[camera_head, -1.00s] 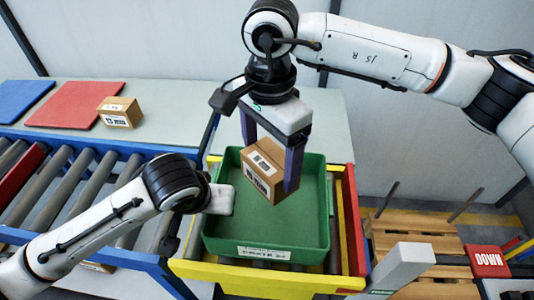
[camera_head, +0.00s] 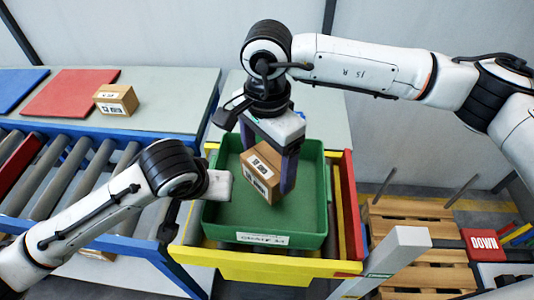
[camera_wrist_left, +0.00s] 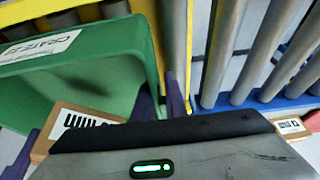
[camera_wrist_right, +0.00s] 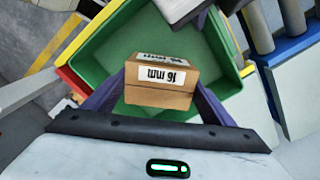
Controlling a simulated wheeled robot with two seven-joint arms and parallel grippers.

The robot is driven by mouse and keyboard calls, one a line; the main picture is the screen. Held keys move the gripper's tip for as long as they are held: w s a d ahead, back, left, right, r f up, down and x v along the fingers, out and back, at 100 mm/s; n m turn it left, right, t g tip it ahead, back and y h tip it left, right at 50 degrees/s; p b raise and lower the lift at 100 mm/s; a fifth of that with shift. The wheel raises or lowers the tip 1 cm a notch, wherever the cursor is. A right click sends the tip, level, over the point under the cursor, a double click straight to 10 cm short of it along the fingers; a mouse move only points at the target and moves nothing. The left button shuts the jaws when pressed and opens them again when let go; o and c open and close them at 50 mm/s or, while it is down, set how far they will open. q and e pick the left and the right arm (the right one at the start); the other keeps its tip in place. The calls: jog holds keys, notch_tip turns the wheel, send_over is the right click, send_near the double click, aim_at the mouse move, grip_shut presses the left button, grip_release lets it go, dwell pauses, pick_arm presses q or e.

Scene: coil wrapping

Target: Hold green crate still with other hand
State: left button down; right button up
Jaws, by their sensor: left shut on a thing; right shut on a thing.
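The green crate (camera_head: 232,216) sits on the yellow-framed roller bed, its label facing the front. It also shows in the left wrist view (camera_wrist_left: 130,50) and the right wrist view (camera_wrist_right: 97,52). My left gripper (camera_head: 214,185) is at the crate's left wall and shut on it; its fingers are mostly hidden in the head view. My right gripper (camera_head: 270,160) is shut on a brown carton (camera_head: 257,178) with a white label, held over the inside of the crate. The carton (camera_wrist_right: 160,85) sits between both purple fingers in the right wrist view.
Another brown carton (camera_head: 116,99) stands beside a red mat (camera_head: 69,93) and a blue mat (camera_head: 16,88) on the back table. A roller conveyor (camera_head: 65,180) runs at left. A wooden pallet (camera_head: 410,235) and a red DOWN sign (camera_head: 483,246) are at right.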

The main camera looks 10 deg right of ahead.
aim_at(267, 162)
jog(key=shift+f, duration=2.7)
jog(key=o, duration=1.7)
jog(key=shift+c, duration=0.2)
notch_tip(267, 162, up, 12)
